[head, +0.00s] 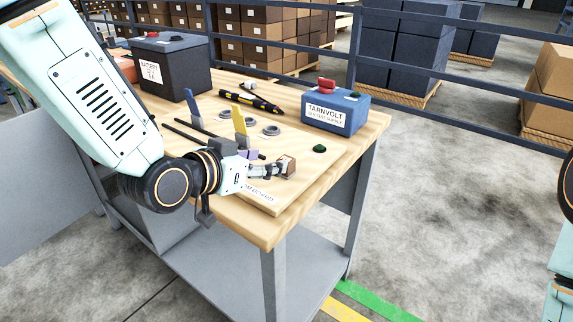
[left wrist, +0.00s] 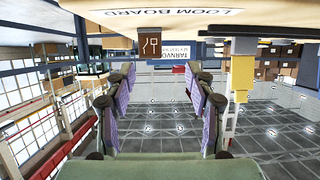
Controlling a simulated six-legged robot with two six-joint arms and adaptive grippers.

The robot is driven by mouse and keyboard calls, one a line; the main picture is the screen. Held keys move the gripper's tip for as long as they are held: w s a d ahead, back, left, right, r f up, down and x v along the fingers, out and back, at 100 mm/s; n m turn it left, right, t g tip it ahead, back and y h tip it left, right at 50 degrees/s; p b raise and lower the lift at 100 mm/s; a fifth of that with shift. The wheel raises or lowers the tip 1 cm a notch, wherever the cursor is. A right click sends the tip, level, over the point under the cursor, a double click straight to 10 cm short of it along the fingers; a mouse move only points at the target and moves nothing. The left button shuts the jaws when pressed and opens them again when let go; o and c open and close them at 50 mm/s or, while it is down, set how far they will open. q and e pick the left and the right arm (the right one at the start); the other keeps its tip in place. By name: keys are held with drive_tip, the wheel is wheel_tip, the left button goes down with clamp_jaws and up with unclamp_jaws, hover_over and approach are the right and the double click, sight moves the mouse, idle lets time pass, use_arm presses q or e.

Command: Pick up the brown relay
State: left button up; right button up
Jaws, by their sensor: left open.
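The brown relay (head: 287,164) is a small block at the right side of the wooden loom board (head: 268,198) on the workbench. It shows in the left wrist view as a brown square with pale marks (left wrist: 150,43), near the board's edge. My left gripper (head: 273,168) is at the relay's left in the head view. In the left wrist view its purple-padded fingers (left wrist: 161,75) are spread apart with nothing between them, and the relay appears above the gap, beyond the tips. Contact cannot be told. My right gripper is out of view; only part of that arm shows at the right edge.
A blue Tarnvolt box (head: 336,110) and a black battery (head: 170,66) stand on the bench. The bench's front right corner is clear.

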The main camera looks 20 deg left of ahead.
sight(286, 159)
use_arm(q)
drive_tip(key=shift+w+d+f, duration=0.15)
drive_tip(key=shift+w+f, duration=0.1)
drive_tip(key=shift+w, duration=0.05)
drive_tip(key=shift+w+d+f, duration=0.15)
drive_tip(key=shift+w+d, duration=0.25)
drive_tip(key=shift+d, duration=0.05)
drive_tip(key=shift+w+d+f+b, duration=0.25)
drive_tip(key=shift+w+f+b, duration=0.1)
drive_tip(key=shift+b, duration=0.1)
drive_tip(key=x, duration=0.2)
drive_tip(key=b+x, duration=0.1)
drive_tip(key=x, duration=0.1)
drive_tip(key=shift+d+r, duration=0.1)
drive_tip(key=shift+d, duration=0.15)
drive_tip(key=shift+s+a+r, duration=0.1)
drive_tip(key=shift+s+a, duration=0.1)
drive_tip(key=shift+s, duration=0.05)
drive_tip(key=shift+c, duration=0.6)
drive_tip(key=shift+w+d, duration=0.15)
drive_tip(key=c, duration=0.9)
clamp_jaws()
